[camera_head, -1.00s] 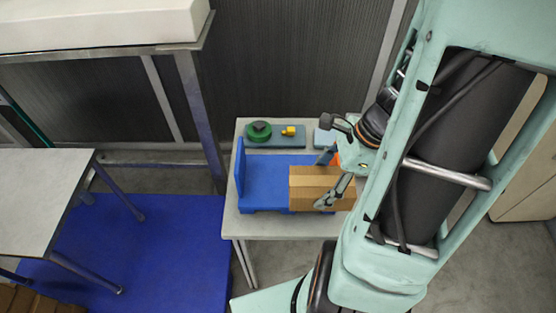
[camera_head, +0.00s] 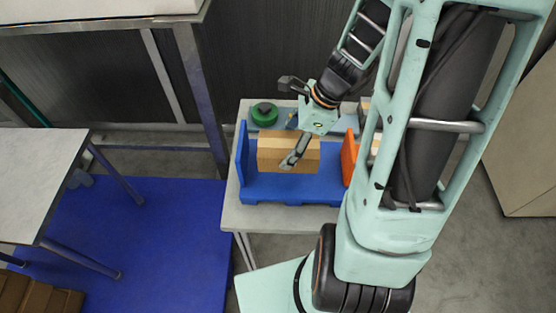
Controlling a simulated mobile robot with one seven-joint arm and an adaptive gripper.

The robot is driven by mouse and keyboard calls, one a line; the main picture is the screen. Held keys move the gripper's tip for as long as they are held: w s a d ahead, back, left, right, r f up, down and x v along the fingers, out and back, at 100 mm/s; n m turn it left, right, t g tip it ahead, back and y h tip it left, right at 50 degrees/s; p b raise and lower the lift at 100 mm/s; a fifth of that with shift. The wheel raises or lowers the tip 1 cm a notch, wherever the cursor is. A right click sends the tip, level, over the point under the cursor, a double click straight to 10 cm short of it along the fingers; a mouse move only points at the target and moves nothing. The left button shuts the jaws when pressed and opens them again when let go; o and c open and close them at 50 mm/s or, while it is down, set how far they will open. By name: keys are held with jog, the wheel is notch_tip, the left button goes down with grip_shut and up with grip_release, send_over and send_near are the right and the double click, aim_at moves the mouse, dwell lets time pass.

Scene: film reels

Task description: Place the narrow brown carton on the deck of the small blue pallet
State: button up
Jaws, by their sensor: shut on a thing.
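The narrow brown carton (camera_head: 272,156) is a tan box with a lighter tape band along its top. It lies lengthwise across the picture, over the deck of the small blue pallet (camera_head: 275,190). I cannot tell whether it touches the deck or hangs just above it. My gripper (camera_head: 297,148) is shut on the carton near its right half, one finger in front and one behind. The pallet has a raised blue wall (camera_head: 242,160) on its left, and an orange upright piece (camera_head: 349,156) stands at its right end. My arm hides part of the right side.
The pallet stands on a small grey table (camera_head: 235,215). A green round object (camera_head: 263,114) lies behind it. A grey-topped table (camera_head: 45,175) is at the left, with a blue floor mat (camera_head: 165,245) between. A white-topped bench (camera_head: 90,12) stands at the back left.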

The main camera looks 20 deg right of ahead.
aim_at(290, 138)
jog(key=f, duration=0.1)
jog(key=w+a+f+b, duration=0.1)
jog(key=w+f, duration=0.1)
jog(key=shift+w+a+f+b, duration=0.1)
jog(key=shift+a+f+b, duration=0.1)
jog(key=shift+a+b, duration=0.2)
jog(key=f+b, duration=0.3)
jog(key=shift+w+a+f, duration=0.1)
jog(key=shift+w+f, duration=0.1)
jog(key=shift+f, duration=0.2)
jog(key=o, duration=1.6)
jog(key=shift+r, duration=0.1)
jog(key=shift+r, duration=0.1)
jog(key=shift+r, duration=0.35)
jog(key=p+v, duration=0.1)
jog(key=v, duration=1)
jog(key=shift+s+r, duration=0.1)
jog(key=shift+r, duration=0.1)
